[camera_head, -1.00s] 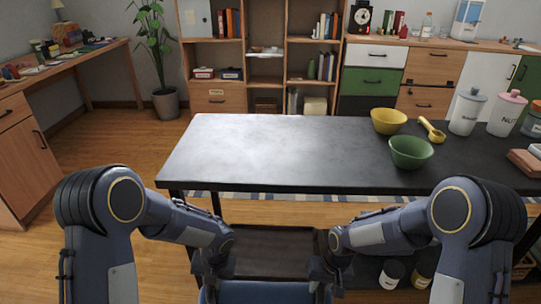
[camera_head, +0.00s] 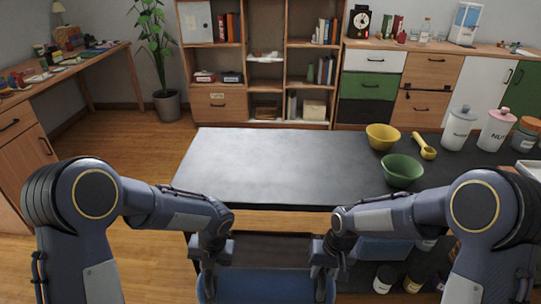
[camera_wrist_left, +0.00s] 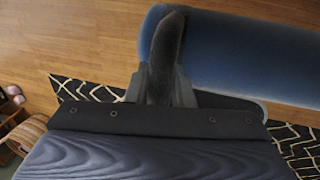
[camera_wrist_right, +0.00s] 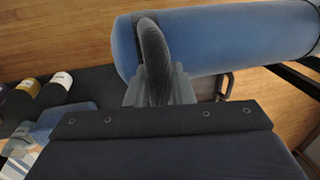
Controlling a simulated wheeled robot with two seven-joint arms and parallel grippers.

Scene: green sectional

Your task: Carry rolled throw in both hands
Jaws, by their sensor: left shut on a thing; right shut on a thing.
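The rolled throw is a blue cylinder (camera_head: 265,284) at the bottom middle of the head view, lying crosswise between my two grippers. My left gripper (camera_head: 212,277) is shut on its left end, and the left wrist view shows the roll (camera_wrist_left: 240,55) running off to the right from the finger. My right gripper (camera_head: 322,277) is shut on its right part. The right wrist view shows the roll (camera_wrist_right: 235,40) behind the finger, above the floor. The lower part of the throw is cut off in the head view.
A dark table (camera_head: 270,165) stands just ahead, with a yellow bowl (camera_head: 383,137), a green bowl (camera_head: 402,170) and canisters at its right. Its lower shelf (camera_wrist_right: 90,85) holds bottles. Its left top is clear. A wooden desk (camera_head: 70,72) is at left; open floor (camera_head: 130,135) lies between.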

